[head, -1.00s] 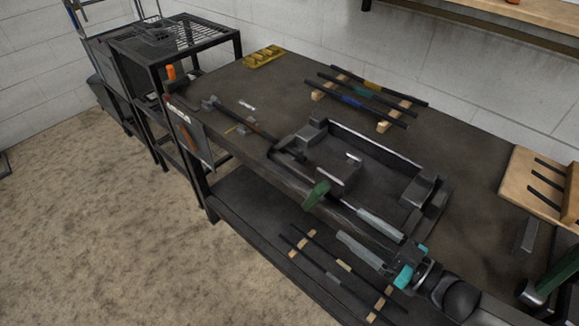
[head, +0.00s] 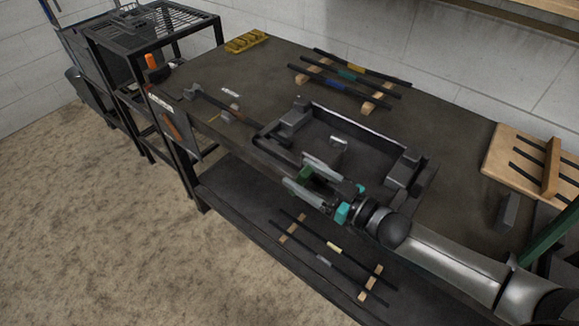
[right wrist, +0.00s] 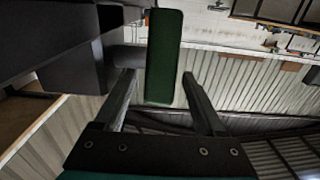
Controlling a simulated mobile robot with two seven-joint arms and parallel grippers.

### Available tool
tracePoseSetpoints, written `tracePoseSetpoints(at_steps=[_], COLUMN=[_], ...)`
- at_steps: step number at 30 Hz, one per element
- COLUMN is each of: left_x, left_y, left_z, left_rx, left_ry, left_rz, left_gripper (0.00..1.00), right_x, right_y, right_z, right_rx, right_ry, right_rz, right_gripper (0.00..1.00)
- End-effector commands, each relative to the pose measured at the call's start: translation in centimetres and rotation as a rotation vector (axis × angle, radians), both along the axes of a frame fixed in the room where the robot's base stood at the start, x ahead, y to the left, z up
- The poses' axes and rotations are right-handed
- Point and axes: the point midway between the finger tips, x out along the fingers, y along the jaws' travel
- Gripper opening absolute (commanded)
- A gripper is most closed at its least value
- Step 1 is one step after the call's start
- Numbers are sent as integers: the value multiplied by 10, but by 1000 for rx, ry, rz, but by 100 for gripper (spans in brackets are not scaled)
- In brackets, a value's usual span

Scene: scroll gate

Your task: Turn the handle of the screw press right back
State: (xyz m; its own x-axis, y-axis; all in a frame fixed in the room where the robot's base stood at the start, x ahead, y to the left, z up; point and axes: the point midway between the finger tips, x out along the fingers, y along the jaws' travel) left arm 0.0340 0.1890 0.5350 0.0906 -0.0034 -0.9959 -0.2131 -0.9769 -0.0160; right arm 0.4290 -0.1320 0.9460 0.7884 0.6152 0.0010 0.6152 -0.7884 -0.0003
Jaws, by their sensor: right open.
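The screw press (head: 405,168) is a dark grey metal frame with raised walls and end blocks, standing along the front edge of the workbench. Its green handle (head: 306,174) sticks out at the front edge and is partly covered by my right gripper (head: 303,176). In the right wrist view the green handle (right wrist: 163,55) stands as an upright bar between the two separated fingers of my right gripper (right wrist: 158,78). A gap shows on the right side of the handle and a smaller one on the left. My left gripper is in neither view.
Dark rods rest on wooden blocks (head: 369,106) at the back of the workbench (head: 440,125). More rods lie on the lower shelf (head: 235,200). A slotted wooden rack (head: 510,150) stands at the right. A yellow holder (head: 245,41) sits at the far left corner.

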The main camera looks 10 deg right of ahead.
Motion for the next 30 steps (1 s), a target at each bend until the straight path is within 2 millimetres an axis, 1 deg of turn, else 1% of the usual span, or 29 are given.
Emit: tracePoseSetpoints(at_steps=[1, 3, 9, 20, 21, 30], left_x=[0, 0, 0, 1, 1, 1], left_y=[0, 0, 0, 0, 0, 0], left_z=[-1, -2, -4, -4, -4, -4], left_rx=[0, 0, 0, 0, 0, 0], left_ry=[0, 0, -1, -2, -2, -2], left_rz=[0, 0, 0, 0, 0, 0], left_gripper=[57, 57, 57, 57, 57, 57], right_x=[7, 15, 29, 32, 32, 32], right_y=[6, 12, 23, 26, 26, 25], right_z=[0, 1, 0, 0, 0, 0], right_rx=[0, 0, -1, -1, -1, -1], right_ry=[-2, -3, -1, 1, 1, 1], right_rz=[0, 1, 0, 0, 0, 0], right_gripper=[72, 72, 72, 72, 71, 38])
